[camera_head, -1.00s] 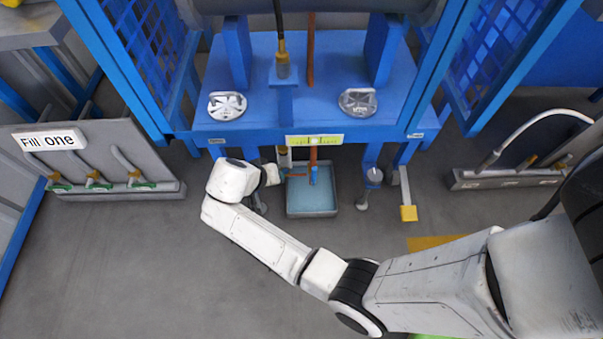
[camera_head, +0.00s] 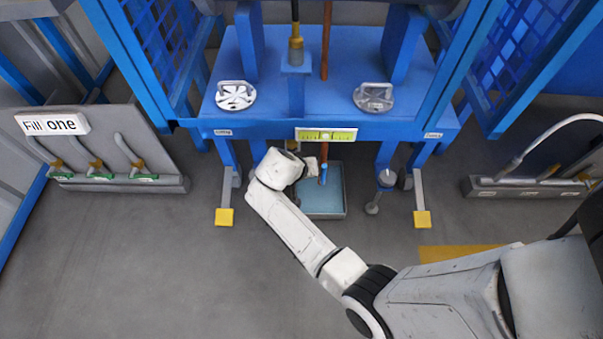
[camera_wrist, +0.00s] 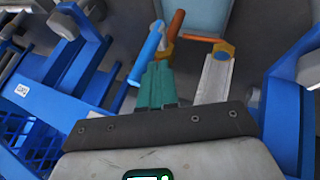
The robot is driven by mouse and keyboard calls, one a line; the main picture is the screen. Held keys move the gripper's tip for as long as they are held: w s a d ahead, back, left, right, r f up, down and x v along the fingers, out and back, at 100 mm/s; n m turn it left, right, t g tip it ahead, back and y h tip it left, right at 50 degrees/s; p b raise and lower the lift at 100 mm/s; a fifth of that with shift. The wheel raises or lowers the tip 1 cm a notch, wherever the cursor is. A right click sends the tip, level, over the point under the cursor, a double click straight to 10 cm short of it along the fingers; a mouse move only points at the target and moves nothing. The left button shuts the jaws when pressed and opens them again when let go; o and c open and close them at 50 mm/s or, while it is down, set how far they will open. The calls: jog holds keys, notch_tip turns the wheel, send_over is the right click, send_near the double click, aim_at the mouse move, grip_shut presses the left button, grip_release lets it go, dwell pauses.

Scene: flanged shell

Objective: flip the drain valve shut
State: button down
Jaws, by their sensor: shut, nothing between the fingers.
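A copper drain pipe (camera_head: 324,150) comes down under the blue bench, with a blue lever (camera_head: 322,178) at its lower end, above a shallow tray (camera_head: 343,200). In the wrist view the blue lever (camera_wrist: 148,52) slants beside a brass-coloured fitting and the orange-brown pipe (camera_wrist: 176,22). In the head view my wrist hides the fingers.
The blue bench (camera_head: 270,105) stands over the work spot, its legs (camera_head: 222,190) on both sides. A hose panel labelled "Fill one" (camera_head: 105,135) is at left. Open floor lies in front.

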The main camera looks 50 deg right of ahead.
jog(key=shift+s+d, duration=0.15)
jog(key=shift+d, duration=0.05)
jog(key=shift+s+r, duration=0.1)
jog(key=shift+r, duration=0.05)
jog(key=shift+s+d+p, duration=0.15)
jog(key=shift+p, duration=0.55)
